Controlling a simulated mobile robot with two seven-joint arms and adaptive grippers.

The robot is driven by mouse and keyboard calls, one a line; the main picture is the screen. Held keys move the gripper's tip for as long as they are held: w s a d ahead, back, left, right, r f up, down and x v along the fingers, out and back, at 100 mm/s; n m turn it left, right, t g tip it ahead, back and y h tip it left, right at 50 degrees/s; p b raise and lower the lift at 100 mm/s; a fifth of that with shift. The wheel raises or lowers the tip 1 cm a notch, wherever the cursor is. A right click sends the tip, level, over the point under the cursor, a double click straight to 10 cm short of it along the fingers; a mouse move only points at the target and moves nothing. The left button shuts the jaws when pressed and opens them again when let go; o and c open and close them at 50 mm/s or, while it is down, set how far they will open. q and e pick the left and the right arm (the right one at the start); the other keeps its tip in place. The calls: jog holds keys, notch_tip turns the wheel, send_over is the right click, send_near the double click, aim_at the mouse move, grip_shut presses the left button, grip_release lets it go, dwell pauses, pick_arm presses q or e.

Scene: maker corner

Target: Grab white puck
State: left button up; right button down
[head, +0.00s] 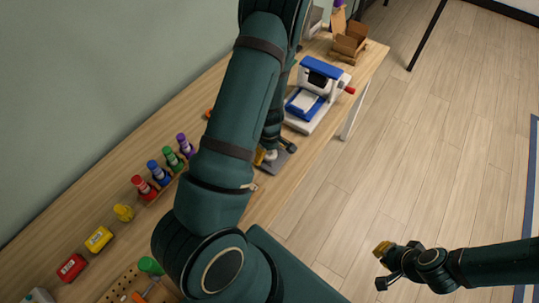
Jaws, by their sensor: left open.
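A small white puck (271,155) is partly visible on a dark grey plate (282,167) on the wooden bench, just right of my large arm link. My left gripper (275,151) is over the plate with its fingers apart, one on each side of the puck. Whether the fingers touch the puck I cannot tell. My arm hides part of this area. My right gripper (381,266) is open and empty, out over the floor at lower right.
A blue-and-white press (313,93) with a red knob stands beyond the plate. A wooden box (349,43) is at the bench's far end. Several coloured bottles (158,173), a yellow box (98,239) and a red box (72,267) line the wall side.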

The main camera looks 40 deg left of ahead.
pick_arm(q)
jog(key=c, duration=1.2)
